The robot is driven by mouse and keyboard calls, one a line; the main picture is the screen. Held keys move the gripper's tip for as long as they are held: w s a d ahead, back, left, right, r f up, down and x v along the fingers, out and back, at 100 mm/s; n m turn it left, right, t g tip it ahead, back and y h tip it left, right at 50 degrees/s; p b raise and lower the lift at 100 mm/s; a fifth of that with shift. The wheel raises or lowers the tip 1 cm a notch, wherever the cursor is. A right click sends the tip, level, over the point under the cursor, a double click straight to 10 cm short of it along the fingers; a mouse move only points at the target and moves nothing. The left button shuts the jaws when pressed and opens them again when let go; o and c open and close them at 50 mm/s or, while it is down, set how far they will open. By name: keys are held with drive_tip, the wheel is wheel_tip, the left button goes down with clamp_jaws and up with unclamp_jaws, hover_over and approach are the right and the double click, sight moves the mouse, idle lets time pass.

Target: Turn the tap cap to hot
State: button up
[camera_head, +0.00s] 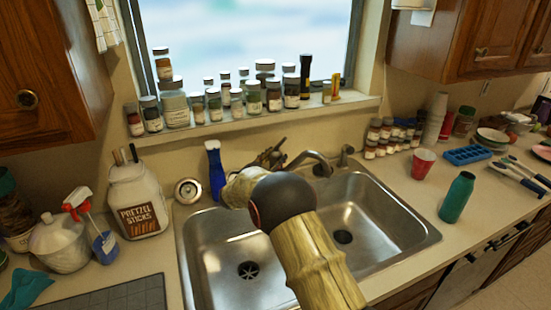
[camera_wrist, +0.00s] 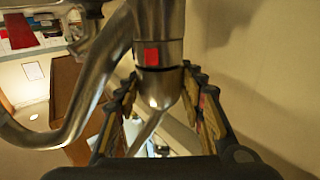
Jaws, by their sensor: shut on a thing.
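The tap shows close up in the wrist view as a shiny metal body (camera_wrist: 157,18) with a curved spout (camera_wrist: 80,85) on the left. Its cap (camera_wrist: 160,88) is a metal piece beside a red mark (camera_wrist: 152,57) that faces the camera. My gripper (camera_wrist: 160,78) is shut on the tap cap, with one dark, ridged finger on each side. In the head view, part of the tap spout (camera_head: 318,160) shows behind the sink. My arm hides much of my gripper and the cap there.
The double-basin steel sink (camera_head: 395,240) lies under my arm. A blue bottle (camera_head: 216,172) stands left of the tap. A pretzel jar (camera_head: 137,200) is at the left, a teal bottle (camera_head: 457,197) and red cup (camera_head: 423,163) at the right. Several jars line the windowsill (camera_head: 240,120).

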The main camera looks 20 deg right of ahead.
drive_tip(key=shift+r+p, duration=0.1)
drive_tip(key=shift+p, duration=0.25)
drive_tip(key=shift+c, duration=0.4)
drive_tip(key=shift+w+r+m+g+h+p, duration=0.1)
drive_tip(key=shift+m+g+h+p, duration=0.45)
drive_tip(key=shift+g+p, duration=0.3)
drive_tip(key=shift+m+g+h+p, duration=0.55)
drive_tip(key=shift+m+g+p, duration=0.3)
drive_tip(key=shift+g+p, duration=0.15)
drive_tip(key=o, duration=0.9)
drive_tip(key=shift+f, duration=0.2)
drive_tip(key=v, duration=1.2)
